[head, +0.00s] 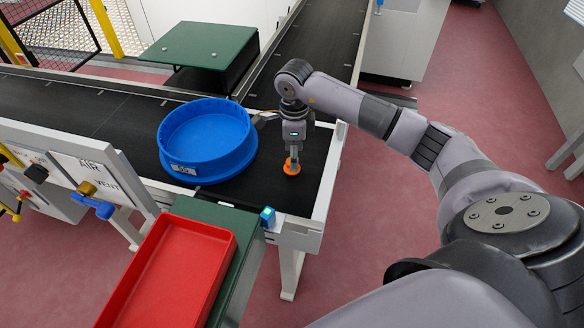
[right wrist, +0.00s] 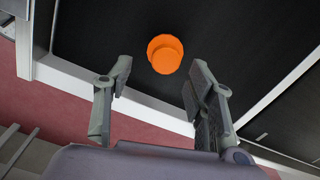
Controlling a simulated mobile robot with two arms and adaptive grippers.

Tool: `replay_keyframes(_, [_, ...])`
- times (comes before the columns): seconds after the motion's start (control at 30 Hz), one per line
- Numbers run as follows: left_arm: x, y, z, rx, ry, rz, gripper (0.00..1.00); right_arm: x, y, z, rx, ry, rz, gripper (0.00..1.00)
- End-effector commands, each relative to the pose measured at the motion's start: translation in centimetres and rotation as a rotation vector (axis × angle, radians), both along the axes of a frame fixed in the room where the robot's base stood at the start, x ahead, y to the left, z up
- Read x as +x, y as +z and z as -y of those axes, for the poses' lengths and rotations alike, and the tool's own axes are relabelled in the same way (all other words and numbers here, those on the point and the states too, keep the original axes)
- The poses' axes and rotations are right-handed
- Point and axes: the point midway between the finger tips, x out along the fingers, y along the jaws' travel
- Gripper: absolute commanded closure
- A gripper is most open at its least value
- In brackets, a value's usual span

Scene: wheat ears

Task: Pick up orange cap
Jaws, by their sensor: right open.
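The orange cap (head: 291,168) lies on the black conveyor belt, right of the blue round container. My right gripper (head: 293,157) is directly above it in the head view and hides part of it. In the right wrist view the whole cap (right wrist: 165,54) shows beyond the fingertips, between the lines of the two fingers. The right gripper (right wrist: 157,82) is open, with nothing between its fingers. Whether the fingertips touch the cap is hard to tell. My left gripper is in neither view.
A blue round container (head: 207,142) stands on the belt left of the gripper. A red tray (head: 172,270) sits on a green surface at the front. A white rail (head: 330,172) edges the belt on the right.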

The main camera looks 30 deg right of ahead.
Motion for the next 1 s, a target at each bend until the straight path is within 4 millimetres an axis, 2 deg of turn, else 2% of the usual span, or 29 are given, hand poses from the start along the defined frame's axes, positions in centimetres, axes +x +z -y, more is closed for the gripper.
replay_keyframes(0.3, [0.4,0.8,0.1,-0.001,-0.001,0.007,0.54,0.6,-4.3,-0.1,0.002,0.000,-0.005,0.49])
replay_keyframes(0.43, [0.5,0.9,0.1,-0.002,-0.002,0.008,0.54,0.7,-5.0,-0.1,0.001,0.000,-0.002,0.49])
replay_keyframes(0.63, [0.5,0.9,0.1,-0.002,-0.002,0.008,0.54,0.7,-5.1,0.0,0.001,0.000,-0.001,0.49])
replay_keyframes(1.0, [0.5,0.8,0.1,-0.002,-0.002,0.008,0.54,0.7,-5.0,0.0,0.001,0.000,-0.001,0.74])
